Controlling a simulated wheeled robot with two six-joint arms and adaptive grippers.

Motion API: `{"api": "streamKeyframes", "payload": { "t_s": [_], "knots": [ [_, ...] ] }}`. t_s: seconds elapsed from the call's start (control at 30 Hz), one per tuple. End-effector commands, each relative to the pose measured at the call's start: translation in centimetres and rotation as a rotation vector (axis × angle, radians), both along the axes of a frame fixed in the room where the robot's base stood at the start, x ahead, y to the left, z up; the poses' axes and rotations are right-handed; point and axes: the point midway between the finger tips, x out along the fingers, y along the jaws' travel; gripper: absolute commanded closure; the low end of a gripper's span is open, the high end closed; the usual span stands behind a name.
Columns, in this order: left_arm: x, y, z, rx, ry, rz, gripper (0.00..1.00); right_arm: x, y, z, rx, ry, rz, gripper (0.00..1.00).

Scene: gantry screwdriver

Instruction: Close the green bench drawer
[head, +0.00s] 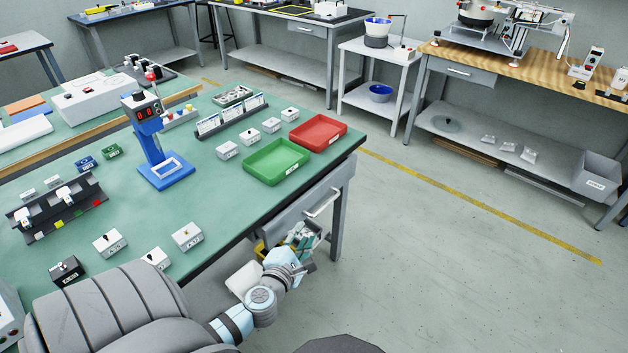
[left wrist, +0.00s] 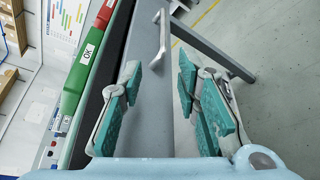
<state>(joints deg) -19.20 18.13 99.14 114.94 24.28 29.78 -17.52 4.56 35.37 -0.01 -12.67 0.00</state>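The green bench (head: 215,215) has a grey drawer (head: 285,219) under its right-hand edge, with a pale bar handle (head: 322,203). The handle also shows in the left wrist view (left wrist: 162,38), on the grey drawer front (left wrist: 150,115). How far the drawer stands out is hard to tell. My left gripper (head: 302,236) is beside the near part of the drawer front, short of the handle. In the left wrist view its teal-padded fingers (left wrist: 160,92) are spread apart with nothing between them. My right gripper is not in view.
A green tray (head: 276,162) and a red tray (head: 318,132) sit near the bench edge above the drawer. A grey bench leg (head: 342,215) stands beyond the handle. Something yellow (head: 261,251) is below the bench edge near my gripper. The floor to the right is clear.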

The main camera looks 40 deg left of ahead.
Motion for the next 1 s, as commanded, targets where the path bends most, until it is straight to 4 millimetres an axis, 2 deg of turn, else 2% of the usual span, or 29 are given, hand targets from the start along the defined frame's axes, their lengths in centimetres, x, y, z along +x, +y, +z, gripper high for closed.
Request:
{"api": "streamKeyframes", "payload": {
  "t_s": [0.2, 0.4, 0.5, 0.7, 0.97, 1.0],
  "knots": [
    [4.9, 0.7, -0.9, -0.001, -0.005, -0.018, 0.7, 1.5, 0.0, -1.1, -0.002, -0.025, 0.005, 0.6],
    [10.0, 2.5, -2.2, 0.0, -0.005, -0.021, 0.7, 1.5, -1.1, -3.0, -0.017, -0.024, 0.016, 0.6],
    [11.8, 3.3, -2.6, 0.0, -0.004, -0.02, 0.7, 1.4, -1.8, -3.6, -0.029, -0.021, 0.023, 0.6],
    [13.5, 4.1, -2.8, 0.001, -0.004, -0.019, 0.7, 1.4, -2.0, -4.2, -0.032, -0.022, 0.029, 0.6],
    [13.7, 4.2, -2.7, 0.002, -0.002, -0.02, 0.7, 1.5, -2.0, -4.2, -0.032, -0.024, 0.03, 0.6],
    [13.7, 4.2, -2.7, 0.002, -0.002, -0.02, 0.73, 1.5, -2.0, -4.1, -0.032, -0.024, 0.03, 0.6]
  ]
}}
